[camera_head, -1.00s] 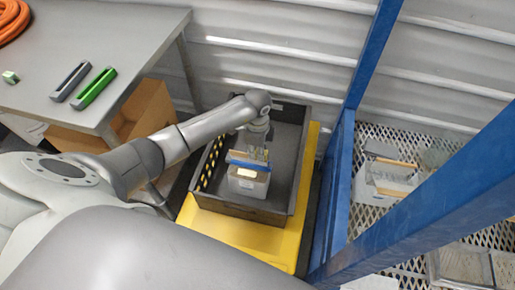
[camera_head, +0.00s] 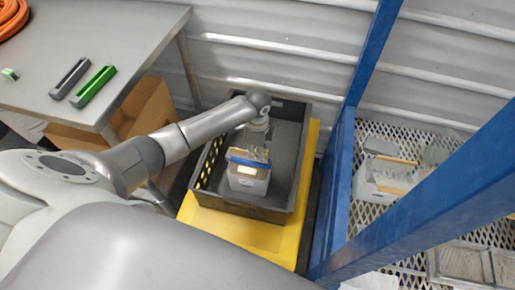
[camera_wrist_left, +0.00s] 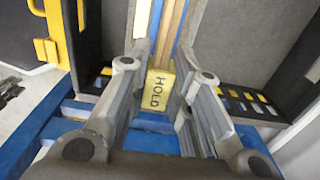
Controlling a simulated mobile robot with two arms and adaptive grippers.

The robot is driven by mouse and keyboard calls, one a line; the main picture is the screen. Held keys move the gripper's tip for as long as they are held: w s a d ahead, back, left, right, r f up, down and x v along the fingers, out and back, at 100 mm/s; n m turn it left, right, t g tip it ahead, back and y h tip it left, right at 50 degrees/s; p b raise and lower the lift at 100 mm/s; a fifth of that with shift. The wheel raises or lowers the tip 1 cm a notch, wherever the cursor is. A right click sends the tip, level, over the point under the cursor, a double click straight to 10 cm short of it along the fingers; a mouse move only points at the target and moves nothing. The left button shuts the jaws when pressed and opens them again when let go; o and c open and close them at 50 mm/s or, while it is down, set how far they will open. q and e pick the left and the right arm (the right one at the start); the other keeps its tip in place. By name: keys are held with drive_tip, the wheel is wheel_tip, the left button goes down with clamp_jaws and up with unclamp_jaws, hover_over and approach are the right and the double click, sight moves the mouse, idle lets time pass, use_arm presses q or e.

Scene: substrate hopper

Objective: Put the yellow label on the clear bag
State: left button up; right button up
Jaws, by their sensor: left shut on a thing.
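The yellow label (camera_wrist_left: 157,88), marked HOLD, sits between the fingers of my left gripper (camera_wrist_left: 160,75) in the left wrist view. The gripper is shut on it. In the head view my left gripper (camera_head: 258,152) is inside the dark crate, right above a pale, bag-like pack (camera_head: 248,182) with a blue bar (camera_head: 246,160) along its top and a pale yellowish patch on its front. Whether this pack is the clear bag, and whether the label touches it, I cannot tell. My right gripper is not in view.
The dark crate (camera_head: 290,190) stands on a yellow base (camera_head: 240,232). Blue posts (camera_head: 335,190) rise at its right. A mesh shelf beyond holds a white pack with a wooden bar (camera_head: 390,180) and clear trays (camera_head: 462,262). A grey table (camera_head: 110,35) is at the left.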

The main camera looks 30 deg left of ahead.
use_arm(q)
drive_tip(key=o, duration=1.3)
drive_tip(key=shift+r, duration=0.15)
wheel_tip(320, 180, up, 7)
drive_tip(key=p, duration=0.6)
drive_tip(key=shift+p, duration=0.35)
